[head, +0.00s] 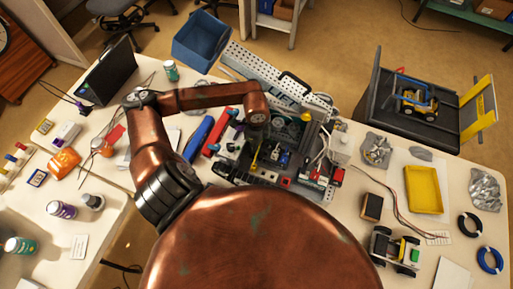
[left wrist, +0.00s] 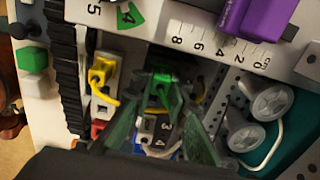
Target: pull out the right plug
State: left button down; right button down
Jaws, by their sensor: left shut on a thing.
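My left gripper (head: 257,130) reaches down over the robot chassis on the table in the head view. In the left wrist view its two fingers (left wrist: 172,92) close in around a green plug (left wrist: 161,88), which sits between them above a socket block marked 3 and 4. The fingers partly hide the plug's lower part. A yellow plug (left wrist: 101,73) with a yellow wire stands in a white socket to the left, clear of the fingers. Whether the green plug is still seated cannot be told. My right gripper is in neither view.
A purple block (left wrist: 250,20), a white ruler strip (left wrist: 215,47), grey wheels (left wrist: 270,103) and a black toothed track (left wrist: 64,80) crowd the fingers. In the head view a yellow tray (head: 424,190) and a blue bin (head: 203,42) stand apart from the chassis.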

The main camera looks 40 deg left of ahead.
pick_arm(q)
jog(key=shift+r, duration=0.1)
jog(key=shift+r+p, duration=0.4)
jog(key=shift+r+p, duration=1.25)
jog(key=shift+r, duration=0.6)
jog(key=shift+r+p, duration=0.65)
jog(key=shift+r, duration=0.25)
